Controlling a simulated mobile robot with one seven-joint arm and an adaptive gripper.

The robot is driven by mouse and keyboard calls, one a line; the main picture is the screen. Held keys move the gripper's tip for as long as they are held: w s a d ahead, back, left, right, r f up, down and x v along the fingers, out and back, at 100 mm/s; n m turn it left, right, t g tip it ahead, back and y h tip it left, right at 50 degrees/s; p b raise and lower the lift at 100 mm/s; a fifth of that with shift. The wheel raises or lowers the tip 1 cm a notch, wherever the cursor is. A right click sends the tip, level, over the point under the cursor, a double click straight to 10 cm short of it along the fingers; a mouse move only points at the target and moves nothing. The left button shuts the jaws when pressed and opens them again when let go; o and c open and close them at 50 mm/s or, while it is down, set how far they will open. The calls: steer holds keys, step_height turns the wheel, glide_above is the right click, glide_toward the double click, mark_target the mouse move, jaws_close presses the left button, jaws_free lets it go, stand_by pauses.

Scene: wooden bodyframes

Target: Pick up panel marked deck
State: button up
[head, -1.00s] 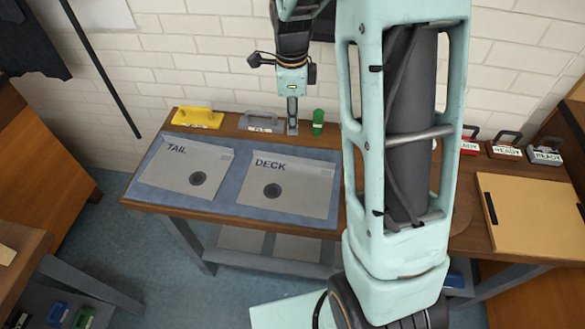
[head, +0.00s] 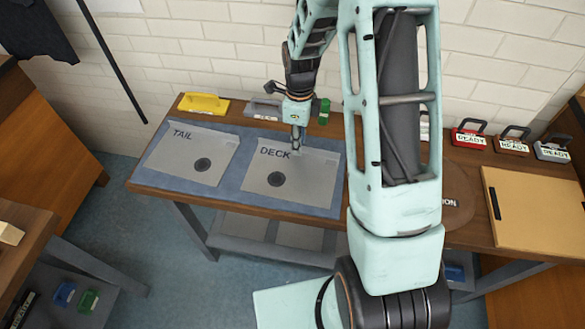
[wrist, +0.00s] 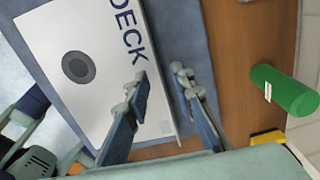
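The grey panel marked DECK (head: 304,186) lies flat on the blue mat on the bench, with a dark round knob near its lower left. It also shows in the wrist view (wrist: 100,50), with the lettering near its edge. My gripper (head: 296,148) is over the back edge of this panel, beside the lettering. In the wrist view my gripper (wrist: 160,78) is open and empty, its two fingers on either side of the panel's edge. I cannot tell whether a finger touches it. The panel marked TAIL (head: 185,155) lies to its left on the same mat.
A yellow handled block (head: 203,103) and a grey one (head: 262,110) sit at the bench's back. Several READY-marked blocks and a tan board (head: 530,207) are at right.

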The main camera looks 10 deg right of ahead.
steer(key=shift+f, duration=0.65)
jaws_close()
steer(key=shift+r, duration=0.15)
